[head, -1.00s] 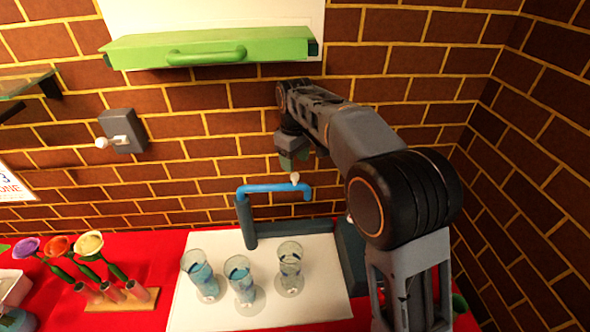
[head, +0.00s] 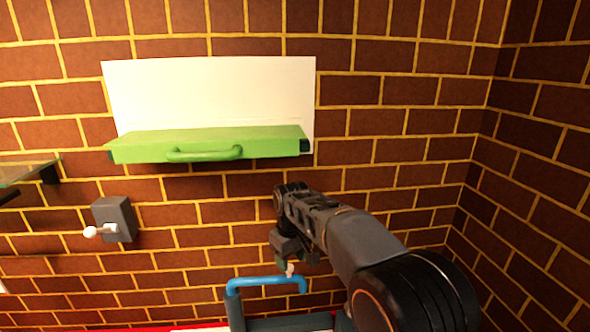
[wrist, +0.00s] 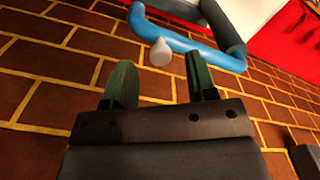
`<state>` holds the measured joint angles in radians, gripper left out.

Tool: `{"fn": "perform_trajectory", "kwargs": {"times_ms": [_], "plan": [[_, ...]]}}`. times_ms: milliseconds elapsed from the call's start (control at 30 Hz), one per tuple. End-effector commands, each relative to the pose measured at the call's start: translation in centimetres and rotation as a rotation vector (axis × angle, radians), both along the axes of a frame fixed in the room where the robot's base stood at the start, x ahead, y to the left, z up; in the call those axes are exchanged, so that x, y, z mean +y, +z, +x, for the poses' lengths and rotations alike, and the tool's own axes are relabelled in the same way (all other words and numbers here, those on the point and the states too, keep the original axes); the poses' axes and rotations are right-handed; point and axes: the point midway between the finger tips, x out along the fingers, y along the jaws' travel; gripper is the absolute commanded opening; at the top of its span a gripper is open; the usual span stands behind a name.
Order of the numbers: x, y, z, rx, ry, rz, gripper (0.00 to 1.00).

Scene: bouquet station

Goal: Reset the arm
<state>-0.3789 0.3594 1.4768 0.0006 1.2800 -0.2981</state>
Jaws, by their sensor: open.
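My gripper (wrist: 160,85) shows in the wrist view with its two green fingers apart and nothing between them. In the head view my gripper (head: 288,266) hangs from the end of my arm, just above the blue tap spout.
A green shelf with a handle (head: 210,145) is on a white wall panel (head: 210,92), up and left of my arm. A grey wall switch with a white lever (head: 115,220) is at left. A glass shelf (head: 25,170) juts in at far left. The brick wall at right is bare.

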Motion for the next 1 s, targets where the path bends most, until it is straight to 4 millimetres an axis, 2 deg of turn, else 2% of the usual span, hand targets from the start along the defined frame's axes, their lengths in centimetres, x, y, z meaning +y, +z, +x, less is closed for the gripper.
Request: {"fn": "perform_trajectory", "kwargs": {"times_ms": [300,500,600,700,833,1000], "plan": [[-10.5,-0.4,-11.2,-0.147,-0.416,0.072,0.52],[-14.7,-1.1,-17.3,-0.237,-0.571,0.107,0.52],[-16.0,-1.2,-19.3,-0.273,-0.609,0.114,0.52],[-16.8,-0.8,-20.4,-0.307,-0.637,0.122,0.52],[-17.5,0.3,-20.7,-0.354,-0.66,0.135,0.52],[-17.9,0.6,-20.8,-0.368,-0.675,0.136,0.52]]}}
